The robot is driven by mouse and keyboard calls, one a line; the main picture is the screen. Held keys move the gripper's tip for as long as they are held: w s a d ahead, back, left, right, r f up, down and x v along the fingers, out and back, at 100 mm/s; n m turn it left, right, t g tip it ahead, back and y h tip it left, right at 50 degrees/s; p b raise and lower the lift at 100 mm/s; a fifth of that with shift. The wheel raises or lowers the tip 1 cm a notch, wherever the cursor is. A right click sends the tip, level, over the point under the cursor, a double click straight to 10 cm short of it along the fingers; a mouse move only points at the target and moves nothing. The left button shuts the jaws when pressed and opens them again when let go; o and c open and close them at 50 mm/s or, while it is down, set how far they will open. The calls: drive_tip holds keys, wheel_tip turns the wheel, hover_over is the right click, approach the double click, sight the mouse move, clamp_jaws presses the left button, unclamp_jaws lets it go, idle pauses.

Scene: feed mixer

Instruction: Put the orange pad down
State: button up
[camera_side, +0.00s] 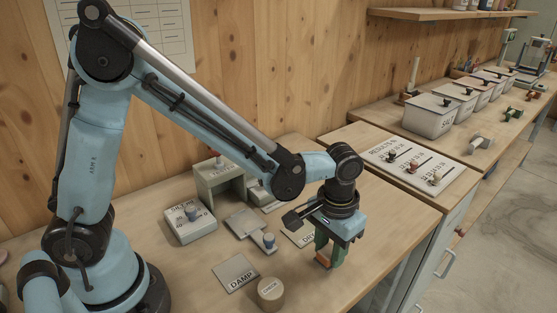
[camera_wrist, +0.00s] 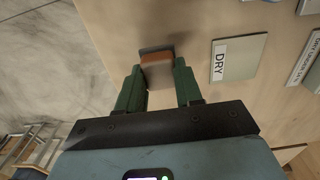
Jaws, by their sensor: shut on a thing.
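My gripper (camera_side: 327,254) has dark green fingers pointing down over the front right part of the wooden table. It is shut on the orange pad (camera_side: 322,260), which shows low between the fingers. In the wrist view the orange-brown pad (camera_wrist: 157,72) sits between the two green fingertips (camera_wrist: 160,84), with a dark strip at its far side. The pad is close to the tabletop; I cannot tell whether it touches. A plate marked DRY (camera_wrist: 239,62) lies flat to the right of the pad in the wrist view, apart from it.
A plate marked DAMP (camera_side: 236,273) and a round wooden block (camera_side: 270,290) lie left of my gripper. Grey devices with knobs (camera_side: 190,222) stand behind. A results board (camera_side: 410,163) is on the bench to the right. The table is bare around the pad, with its edge nearby.

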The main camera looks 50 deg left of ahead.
sight(330, 251)
drive_tip(key=shift+f, duration=0.95)
drive_tip(key=shift+f, duration=0.15)
drive_tip(key=o, duration=1.1)
wheel_tip(330, 251, up, 12)
drive_tip(key=s+a+t, duration=0.3)
drive_tip(key=a, duration=0.4)
drive_tip(key=s+a+r+t, duration=0.1)
drive_tip(key=s+a+t, duration=0.2)
drive_tip(key=a, duration=0.4)
drive_tip(key=shift+s+a+r+t, duration=0.15)
drive_tip(key=shift+s+a+t, duration=0.1)
drive_tip(key=shift+a+t, duration=0.25)
drive_tip(key=shift+d, duration=0.1)
